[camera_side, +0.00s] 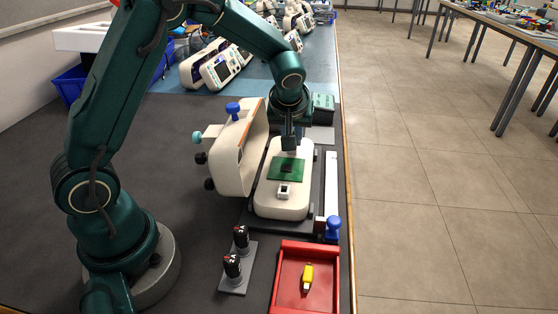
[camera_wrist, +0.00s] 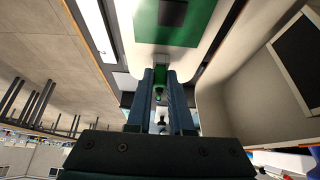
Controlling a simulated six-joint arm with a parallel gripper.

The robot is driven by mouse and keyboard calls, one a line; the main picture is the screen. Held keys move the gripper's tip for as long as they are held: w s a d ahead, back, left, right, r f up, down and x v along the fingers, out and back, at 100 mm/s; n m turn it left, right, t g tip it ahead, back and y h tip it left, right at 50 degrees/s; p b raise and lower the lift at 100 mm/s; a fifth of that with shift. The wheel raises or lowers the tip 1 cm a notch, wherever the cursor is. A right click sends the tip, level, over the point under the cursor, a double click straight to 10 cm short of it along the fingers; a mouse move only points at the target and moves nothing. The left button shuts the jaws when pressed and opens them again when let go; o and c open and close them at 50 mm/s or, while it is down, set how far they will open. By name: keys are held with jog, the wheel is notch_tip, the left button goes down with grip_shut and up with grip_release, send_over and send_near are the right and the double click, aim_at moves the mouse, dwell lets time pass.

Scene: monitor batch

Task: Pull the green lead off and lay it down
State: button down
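A cream monitor half (camera_side: 269,205) lies on a dark stand with a green circuit board (camera_side: 286,167) in it. A small white block with a dark centre (camera_side: 283,191) sits at its near end. My gripper (camera_side: 291,152) points down at the board's far edge. A small green piece, apparently the green lead (camera_wrist: 158,89), fills the narrow gap between the fingers. The lead is hidden in the side view, so its attachment cannot be told.
The other cream housing half (camera_side: 229,165) stands upright just left. A red tray (camera_side: 279,284) holding a yellow piece (camera_side: 308,278) is at the front. Two dark knobs on a plate (camera_side: 236,266), a blue knob (camera_side: 333,228) and a white strip (camera_side: 331,183) are nearby.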

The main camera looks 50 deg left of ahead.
dwell(0.3)
jog(key=shift+r, duration=2.3)
jog(key=shift+s+d+g+h, duration=0.3)
jog(key=shift+s+d, duration=0.05)
jog(key=shift+d, duration=0.25)
jog(key=s+d+g+h, duration=0.2)
jog(key=d, duration=0.1)
jog(key=s+d+g+h, duration=0.2)
jog(key=d, duration=0.2)
jog(key=s+d+f+g+h, duration=0.1)
jog(key=d+g+h, duration=0.1)
jog(key=d, duration=0.2)
jog(key=shift+s+f, duration=0.1)
jog(key=shift+s, duration=0.3)
jog(key=s+d+f+g+h, duration=0.1)
jog(key=s+d+g+h, duration=0.1)
jog(key=d, duration=0.2)
jog(key=s+d+f+g+h, duration=0.1)
jog(key=s+d+g+h, duration=0.1)
jog(key=d, duration=0.1)
jog(key=s+d+f+g+h, duration=0.2)
jog(key=d, duration=0.2)
jog(key=shift+s+d, duration=0.15)
jog(key=shift+d, duration=0.15)
jog(key=shift+f, duration=0.5)
jog(key=shift+f, duration=0.75)
